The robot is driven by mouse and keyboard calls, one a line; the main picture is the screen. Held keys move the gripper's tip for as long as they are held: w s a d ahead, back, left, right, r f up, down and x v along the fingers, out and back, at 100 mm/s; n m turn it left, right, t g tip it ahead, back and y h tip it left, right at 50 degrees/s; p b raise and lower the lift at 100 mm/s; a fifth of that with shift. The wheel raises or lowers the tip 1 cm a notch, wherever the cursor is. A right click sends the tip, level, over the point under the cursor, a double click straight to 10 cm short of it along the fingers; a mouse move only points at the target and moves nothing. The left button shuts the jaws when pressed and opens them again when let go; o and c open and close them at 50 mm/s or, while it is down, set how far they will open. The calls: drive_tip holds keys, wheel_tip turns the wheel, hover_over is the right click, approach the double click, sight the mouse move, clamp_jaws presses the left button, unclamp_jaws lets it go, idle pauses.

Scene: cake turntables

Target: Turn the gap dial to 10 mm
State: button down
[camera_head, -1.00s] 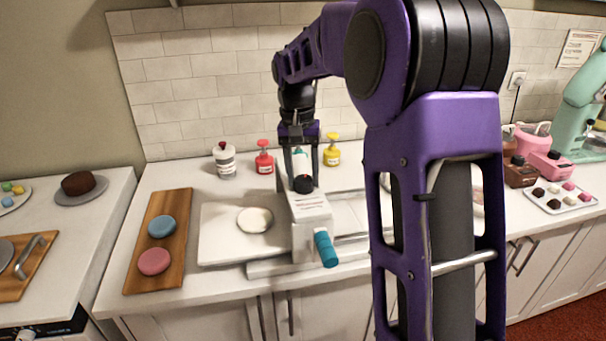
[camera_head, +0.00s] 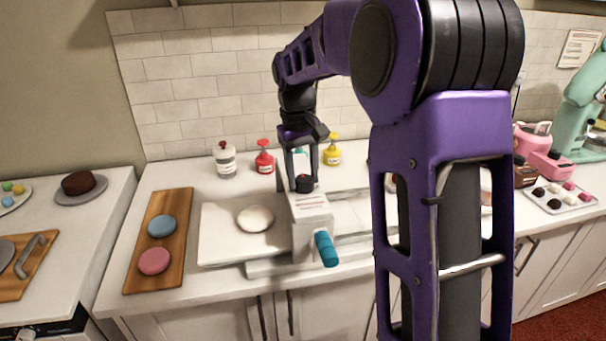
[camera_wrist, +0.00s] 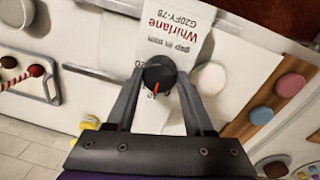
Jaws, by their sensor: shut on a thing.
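The gap dial (camera_head: 304,184) is a black round knob on top of the white sheeter housing (camera_head: 311,207). In the wrist view the dial (camera_wrist: 159,74) lies between my fingertips, and its red pointer line aims toward the bottom of the picture, toward my palm. Printed text on the housing (camera_wrist: 172,30) reads "Whirlane" and "gap in mm". The scale marks near the dial are partly hidden, and I cannot read the setting. My gripper (camera_head: 303,180) points down from above and is shut on the dial, one finger on each side.
A teal handle (camera_head: 326,249) sticks out at the housing's front. A pale dough disc (camera_head: 255,219) lies on the left bed. Behind stand a white jar (camera_head: 225,160), a red bottle (camera_head: 264,160) and a yellow bottle (camera_head: 332,152). A wooden board (camera_head: 178,210) lies left.

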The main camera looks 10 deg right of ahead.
sight(298, 180)
idle(0.3)
drive_tip(key=shift+c, duration=1.4)
unclamp_jaws()
drive_tip(key=shift+r, duration=0.1)
wheel_tip(298, 180, up, 17)
drive_tip(key=a, duration=0.1)
drive_tip(key=shift+s+a+r, duration=0.1)
